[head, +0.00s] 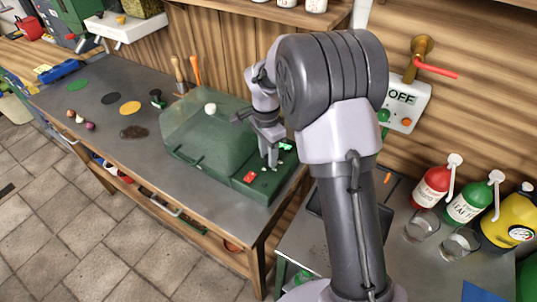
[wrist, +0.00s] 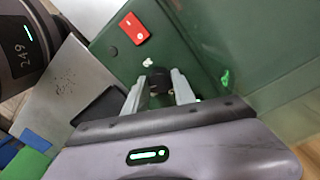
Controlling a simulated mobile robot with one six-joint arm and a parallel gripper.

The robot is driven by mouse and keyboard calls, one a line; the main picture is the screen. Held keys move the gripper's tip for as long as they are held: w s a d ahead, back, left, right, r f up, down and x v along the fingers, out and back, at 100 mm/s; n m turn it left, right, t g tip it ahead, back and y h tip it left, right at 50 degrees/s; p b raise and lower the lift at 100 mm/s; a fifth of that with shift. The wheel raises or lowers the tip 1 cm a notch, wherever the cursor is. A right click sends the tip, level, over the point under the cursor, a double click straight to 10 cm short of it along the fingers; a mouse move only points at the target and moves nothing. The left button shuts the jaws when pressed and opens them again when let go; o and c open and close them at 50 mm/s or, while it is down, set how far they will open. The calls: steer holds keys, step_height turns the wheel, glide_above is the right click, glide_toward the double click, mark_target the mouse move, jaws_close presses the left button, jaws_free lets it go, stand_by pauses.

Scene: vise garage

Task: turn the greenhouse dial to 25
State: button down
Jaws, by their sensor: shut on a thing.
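The greenhouse is a green base (head: 238,187) with a clear domed cover (head: 205,125), standing on the workbench. Its green panel (wrist: 103,48) fills much of the wrist view. My gripper (head: 270,160) points down at the right end of the base. In the wrist view my gripper (wrist: 160,92) has its two pale fingers on either side of the dark dial (wrist: 158,76), shut on it. Small white marks show beside the dial, too small to read, so its setting cannot be told. A red switch (wrist: 133,28) sits on the same panel, also visible in the head view (head: 249,177).
The grey workbench top (head: 110,155) is mostly clear left of the greenhouse, with coloured discs and small vegetables. A side table at right holds bottles (head: 431,186) and glasses (head: 421,226). A box marked OFF (head: 403,104) and a red-handled valve (head: 435,70) are on the wall.

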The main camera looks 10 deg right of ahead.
steer(key=shift+m, duration=1.3)
steer(key=c, duration=1)
jaws_free()
steer(key=shift+c, duration=0.2)
steer(key=shift+r, duration=0.1)
step_height(320, 180, up, 17)
steer(key=w+p, duration=0.1)
steer(key=p, duration=0.5)
steer(key=shift+r, duration=0.1)
